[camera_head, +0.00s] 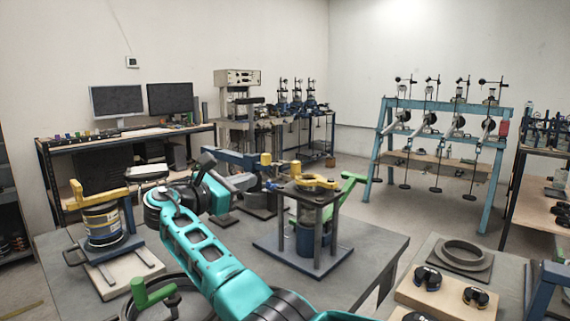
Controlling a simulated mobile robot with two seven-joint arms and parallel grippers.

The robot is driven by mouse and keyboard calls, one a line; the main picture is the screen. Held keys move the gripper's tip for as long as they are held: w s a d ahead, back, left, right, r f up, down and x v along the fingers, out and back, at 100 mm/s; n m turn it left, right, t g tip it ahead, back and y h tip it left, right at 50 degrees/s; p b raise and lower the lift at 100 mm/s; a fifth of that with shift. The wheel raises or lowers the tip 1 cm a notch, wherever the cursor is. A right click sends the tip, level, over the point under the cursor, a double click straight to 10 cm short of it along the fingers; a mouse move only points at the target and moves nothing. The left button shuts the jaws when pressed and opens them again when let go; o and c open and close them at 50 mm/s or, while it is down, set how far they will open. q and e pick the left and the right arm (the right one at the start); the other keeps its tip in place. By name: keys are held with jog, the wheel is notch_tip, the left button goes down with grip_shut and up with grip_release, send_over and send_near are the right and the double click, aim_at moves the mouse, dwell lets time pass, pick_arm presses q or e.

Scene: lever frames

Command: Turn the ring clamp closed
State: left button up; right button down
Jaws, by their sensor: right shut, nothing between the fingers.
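A yellow ring-shaped piece (314,182), likely the ring clamp, sits on the dark top plate of a post stand (307,225) on the grey table. A green lever (351,187) sticks out to its right; I cannot tell if they are joined. My left gripper is not in view.
A can with a yellow top bar (101,218) stands on a board at the table's left. A green handle (150,295) is at the front left. A grey ring (461,257) and a wooden block (440,292) lie on the right table. The grey table (375,245) is clear right of the stand.

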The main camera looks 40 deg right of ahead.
jog(key=n, duration=0.3)
send_near(293, 165)
jog(key=x, duration=0.6)
jog(key=shift+d+f, duration=0.1)
jog(key=shift+d, duration=0.15)
jog(key=shift+w+d, duration=0.1)
jog(key=shift+d, duration=0.1)
